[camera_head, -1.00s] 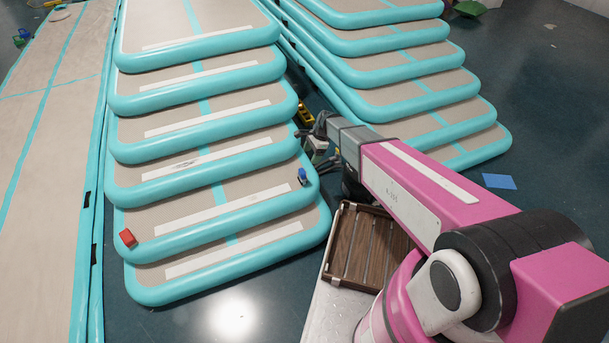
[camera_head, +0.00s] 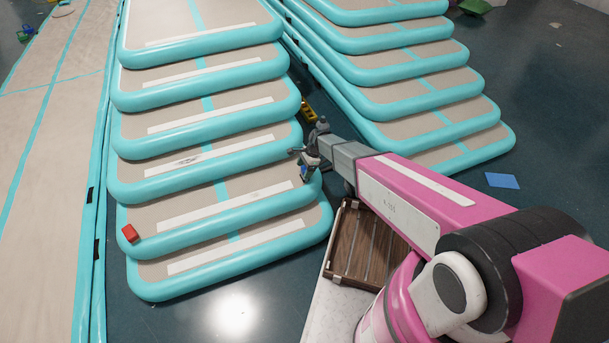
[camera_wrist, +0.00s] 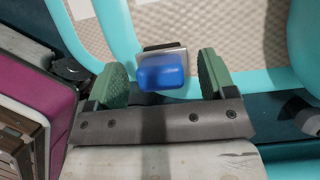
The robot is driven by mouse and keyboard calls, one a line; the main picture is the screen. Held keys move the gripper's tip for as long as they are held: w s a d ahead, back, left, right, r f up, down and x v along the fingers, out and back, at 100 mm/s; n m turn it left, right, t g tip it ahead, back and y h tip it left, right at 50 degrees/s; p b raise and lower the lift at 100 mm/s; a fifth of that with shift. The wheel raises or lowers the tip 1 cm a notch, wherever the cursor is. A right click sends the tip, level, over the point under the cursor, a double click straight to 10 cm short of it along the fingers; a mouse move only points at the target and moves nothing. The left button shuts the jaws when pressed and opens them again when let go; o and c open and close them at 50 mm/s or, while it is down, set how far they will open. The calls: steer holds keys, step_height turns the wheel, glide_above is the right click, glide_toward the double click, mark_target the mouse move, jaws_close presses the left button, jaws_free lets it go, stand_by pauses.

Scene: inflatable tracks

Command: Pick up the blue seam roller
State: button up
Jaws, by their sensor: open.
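The blue seam roller (camera_wrist: 162,73) lies between the two green finger pads of my open gripper (camera_wrist: 157,82) in the wrist view, with a gap on each side. Its blue part faces my gripper, and a grey and dark part shows behind it. It rests by the teal edge of a stacked inflatable track (camera_wrist: 230,55). In the head view my gripper (camera_head: 303,160) is over the right end of the track steps (camera_head: 235,205); there the roller is mostly hidden by the gripper.
A red block (camera_head: 130,233) sits at the left end of the same step. A brown slatted crate (camera_head: 372,245) stands beside my arm. A second stack of tracks (camera_head: 420,95) is at the right. A yellow object (camera_head: 308,111) lies in the gap between stacks.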

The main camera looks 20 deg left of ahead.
steer(key=c, duration=1.2)
steer(key=shift+c, duration=0.2)
steer(key=shift+r, duration=0.1)
steer(key=shift+r, duration=0.6)
steer(key=r, duration=0.1)
steer(key=s+r, duration=0.1)
steer(key=r, duration=0.1)
steer(key=shift+a+r, duration=0.1)
steer(key=shift+r, duration=0.05)
steer(key=s+a+r, duration=0.3)
steer(key=s+r, duration=0.3)
steer(key=s, duration=0.4)
steer(key=shift+a+r, duration=0.15)
steer(key=shift+a, duration=0.15)
